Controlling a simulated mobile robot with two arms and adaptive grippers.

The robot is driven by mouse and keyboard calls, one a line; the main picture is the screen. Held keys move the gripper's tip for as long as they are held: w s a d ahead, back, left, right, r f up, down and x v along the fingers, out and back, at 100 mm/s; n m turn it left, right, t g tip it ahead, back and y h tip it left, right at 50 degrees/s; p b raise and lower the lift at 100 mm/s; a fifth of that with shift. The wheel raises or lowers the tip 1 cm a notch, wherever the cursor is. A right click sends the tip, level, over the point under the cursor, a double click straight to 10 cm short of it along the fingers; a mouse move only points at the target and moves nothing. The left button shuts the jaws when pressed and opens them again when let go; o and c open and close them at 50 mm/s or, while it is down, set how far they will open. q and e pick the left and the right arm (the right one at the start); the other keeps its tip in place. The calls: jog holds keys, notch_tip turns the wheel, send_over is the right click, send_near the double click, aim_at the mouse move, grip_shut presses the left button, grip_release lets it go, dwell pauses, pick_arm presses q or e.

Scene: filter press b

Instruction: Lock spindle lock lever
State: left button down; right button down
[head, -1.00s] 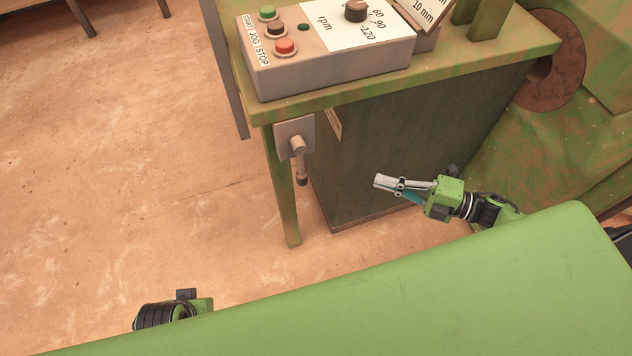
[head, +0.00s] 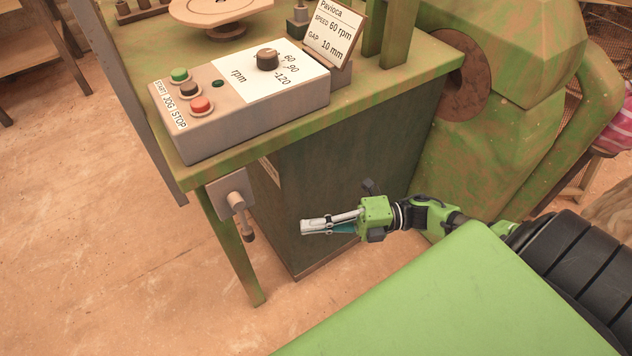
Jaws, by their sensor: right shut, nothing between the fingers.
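The spindle lock lever (head: 240,214) is a grey handle with a dark knob at its lower end. It hangs down from a pale plate (head: 228,184) at the near corner of the green table. My right gripper (head: 304,227) is shut and empty. It points left and stands to the right of the lever, apart from it, in front of the dark cabinet side. My left gripper is not in this view.
A control box (head: 235,105) with buttons and an rpm knob stands on the green table (head: 345,118) above the lever. A sign (head: 333,32) reads Pavioca, 60 rpm, 10 mm. A table leg (head: 238,262) drops below the lever. The floor (head: 110,240) at left is clear.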

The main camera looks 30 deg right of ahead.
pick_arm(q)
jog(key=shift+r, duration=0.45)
pick_arm(e)
jog(key=x, duration=1)
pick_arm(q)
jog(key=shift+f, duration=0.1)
pick_arm(e)
jog(key=shift+f, duration=0.1)
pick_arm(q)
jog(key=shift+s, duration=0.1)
